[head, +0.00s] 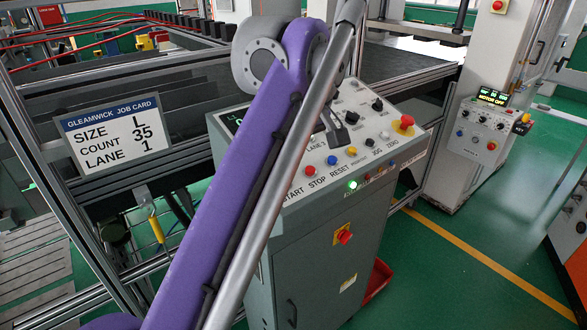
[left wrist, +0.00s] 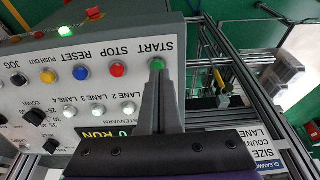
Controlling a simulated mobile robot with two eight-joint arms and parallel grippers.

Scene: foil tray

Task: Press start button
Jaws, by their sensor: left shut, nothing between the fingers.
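The green start button (left wrist: 157,63) is at the START end of the button row in the left wrist view, beside the red stop button (left wrist: 116,70). My left gripper (left wrist: 157,78) is shut and empty, its tips right at the green button and overlapping its edge. I cannot tell whether they touch or press it. In the head view the control panel (head: 405,155) shows its START label, but my purple arm and its silver tube cross in front and hide the start button. My right gripper is in neither view.
A blue button (head: 332,160), a yellow button (head: 351,151) and a lit green lamp (head: 352,185) are close by. A red mushroom button (head: 403,123) is at the panel's far right. A job card (head: 115,134) hangs at left.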

